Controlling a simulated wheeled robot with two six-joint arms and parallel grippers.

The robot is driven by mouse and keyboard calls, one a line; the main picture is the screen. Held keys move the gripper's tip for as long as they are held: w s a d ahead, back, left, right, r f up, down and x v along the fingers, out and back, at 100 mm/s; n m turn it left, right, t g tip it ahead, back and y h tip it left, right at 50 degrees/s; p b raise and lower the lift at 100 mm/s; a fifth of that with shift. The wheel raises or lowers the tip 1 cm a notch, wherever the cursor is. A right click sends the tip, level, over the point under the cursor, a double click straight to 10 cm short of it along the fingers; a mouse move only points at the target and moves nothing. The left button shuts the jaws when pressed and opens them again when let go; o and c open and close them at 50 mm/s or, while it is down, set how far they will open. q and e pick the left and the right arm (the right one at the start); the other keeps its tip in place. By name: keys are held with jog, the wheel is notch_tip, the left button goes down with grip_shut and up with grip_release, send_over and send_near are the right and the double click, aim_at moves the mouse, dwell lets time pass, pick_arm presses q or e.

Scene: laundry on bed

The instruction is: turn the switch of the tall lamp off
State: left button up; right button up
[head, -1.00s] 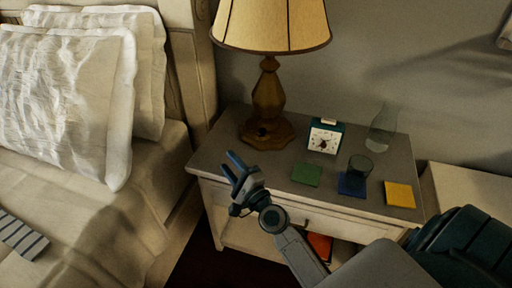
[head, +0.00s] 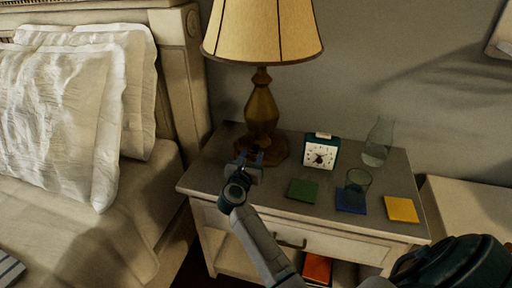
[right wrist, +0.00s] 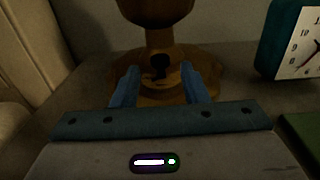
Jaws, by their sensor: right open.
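The tall lamp (head: 262,108) has a brown turned wooden body and a lit cream shade, and stands at the back of the nightstand. In the right wrist view its round wooden base (right wrist: 205,62) carries a small dark switch (right wrist: 160,66) on the front. My right gripper (head: 250,156) is open and empty, just in front of the lamp base. In the right wrist view its two blue fingers (right wrist: 158,84) stand apart, one on each side below the switch. I cannot tell whether they touch the base. My left gripper is in neither view.
On the nightstand (head: 210,178), right of the lamp, are a teal clock (head: 321,152), a green coaster (head: 302,190), a glass (head: 358,182) on a blue coaster (head: 350,205), a yellow coaster (head: 401,209) and a glass carafe (head: 378,142). The bed (head: 110,235) is at left.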

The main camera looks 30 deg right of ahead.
aim_at(255, 149)
jog(key=x, duration=0.5)
jog(key=shift+w+d, duration=0.15)
jog(key=shift+d, duration=0.05)
grip_shut()
